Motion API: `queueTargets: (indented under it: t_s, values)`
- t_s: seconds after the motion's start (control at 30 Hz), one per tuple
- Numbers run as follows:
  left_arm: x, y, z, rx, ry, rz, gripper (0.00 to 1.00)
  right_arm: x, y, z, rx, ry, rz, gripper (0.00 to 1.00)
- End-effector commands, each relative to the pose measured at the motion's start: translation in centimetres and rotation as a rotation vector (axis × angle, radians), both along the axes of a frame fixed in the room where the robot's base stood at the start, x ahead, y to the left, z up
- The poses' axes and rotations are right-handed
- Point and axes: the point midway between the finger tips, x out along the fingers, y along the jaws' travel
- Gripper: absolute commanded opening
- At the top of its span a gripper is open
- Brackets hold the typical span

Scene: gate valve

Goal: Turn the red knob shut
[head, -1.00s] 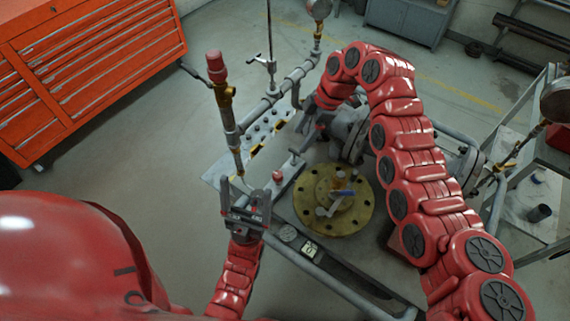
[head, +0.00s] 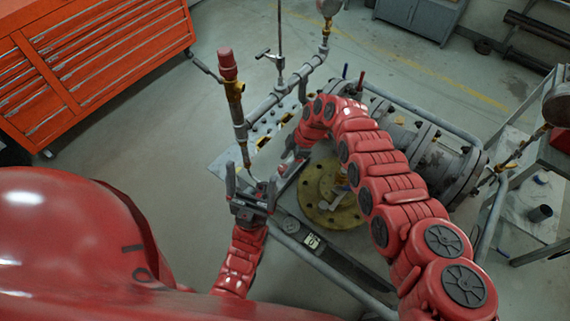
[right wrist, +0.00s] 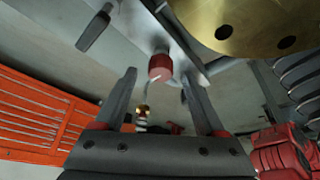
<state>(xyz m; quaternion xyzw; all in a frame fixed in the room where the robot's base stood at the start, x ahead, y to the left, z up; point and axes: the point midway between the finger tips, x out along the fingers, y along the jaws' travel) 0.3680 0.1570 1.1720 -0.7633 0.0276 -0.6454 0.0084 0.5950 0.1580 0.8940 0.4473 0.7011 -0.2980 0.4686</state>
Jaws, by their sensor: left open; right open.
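The red knob (right wrist: 160,68) shows in the right wrist view as a short red cylinder with a white mark, mounted on a grey plate. It appears between and beyond the fingertips of my right gripper (right wrist: 158,84), which is open and empty. I cannot tell the exact gap to the knob. In the head view my right arm bends down over the fixture and largely covers the knob's area. My left gripper (head: 250,181) is open and empty, pointing up, at the near left edge of the fixture.
A brass flange (head: 324,205) lies right beside the knob, partly behind my right arm. A red-capped upright pipe (head: 238,105) stands behind my left gripper. Grey pipework (head: 285,92) runs along the back. An orange tool cabinet (head: 95,65) stands far left, with clear floor between.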

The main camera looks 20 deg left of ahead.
Motion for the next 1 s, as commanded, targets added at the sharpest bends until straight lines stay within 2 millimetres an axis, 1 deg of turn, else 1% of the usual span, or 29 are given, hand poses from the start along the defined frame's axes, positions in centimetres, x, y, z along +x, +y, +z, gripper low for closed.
queueTargets:
  t_s: [0.03,0.2,0.53,0.93,1.0]
  values:
    - [0.0,0.0,-0.4,0.0,0.0,0.0,0.89,-0.2,0.3,-0.8,-0.002,0.001,0.003,0.72]
    - [0.0,0.0,-0.7,0.0,0.0,0.0,0.89,-0.4,0.6,-1.7,-0.002,0.003,0.002,0.72]
    - [0.0,0.0,-0.7,0.0,0.0,0.0,0.89,-0.3,0.6,-1.8,-0.001,0.002,0.001,0.72]
    - [0.0,0.0,-0.7,0.0,0.0,0.0,0.89,-0.3,0.6,-1.7,-0.001,0.001,-0.001,0.0]
    - [0.0,0.0,-0.7,0.0,0.0,0.0,0.89,-0.3,0.6,-1.8,-0.001,0.001,-0.001,0.0]
